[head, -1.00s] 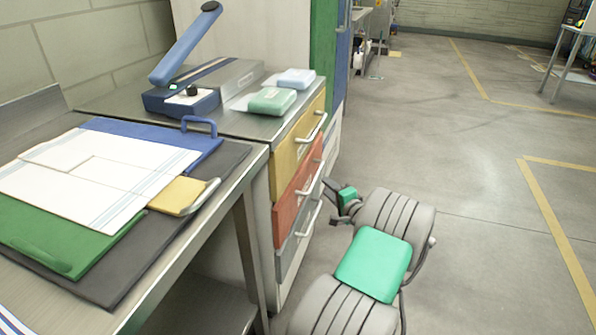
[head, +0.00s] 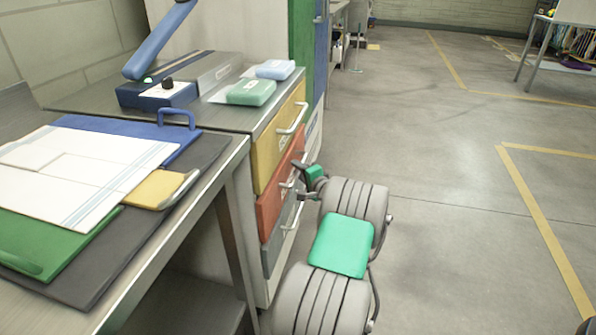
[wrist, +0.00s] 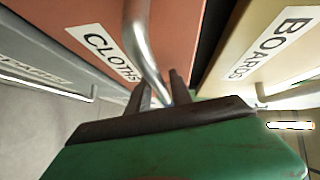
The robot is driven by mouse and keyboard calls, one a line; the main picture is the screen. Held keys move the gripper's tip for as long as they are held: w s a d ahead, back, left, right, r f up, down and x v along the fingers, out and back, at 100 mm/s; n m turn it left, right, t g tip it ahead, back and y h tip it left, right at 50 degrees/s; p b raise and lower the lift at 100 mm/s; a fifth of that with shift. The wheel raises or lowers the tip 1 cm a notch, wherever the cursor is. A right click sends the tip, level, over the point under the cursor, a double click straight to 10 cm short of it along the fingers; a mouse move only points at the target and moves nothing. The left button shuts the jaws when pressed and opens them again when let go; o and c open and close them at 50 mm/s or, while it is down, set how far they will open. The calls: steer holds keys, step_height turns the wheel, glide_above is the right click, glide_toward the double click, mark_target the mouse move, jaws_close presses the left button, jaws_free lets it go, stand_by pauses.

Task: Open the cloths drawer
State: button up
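The cloths drawer (head: 270,205) is the orange-red front in the middle of the cabinet. It looks shut, roughly flush with its neighbours. Its CLOTHS label (wrist: 105,52) and curved metal handle (wrist: 146,50) show in the wrist view. My gripper (wrist: 159,90) is at this handle, fingers apart, with the bar passing between them. I see space beside the bar, so the fingers do not look closed on it. In the head view my gripper (head: 298,180) is at the drawer front and partly hides the handle.
The yellow boards drawer (head: 275,140) is above and a grey drawer (head: 276,243) below, both with projecting handles. A metal table (head: 190,222) with folders stands close on the left. A blue-armed device (head: 155,93) and soap-like packs sit on the cabinet.

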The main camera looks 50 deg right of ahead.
jaws_close()
steer(key=shift+a+f, duration=0.1)
stand_by(1.0)
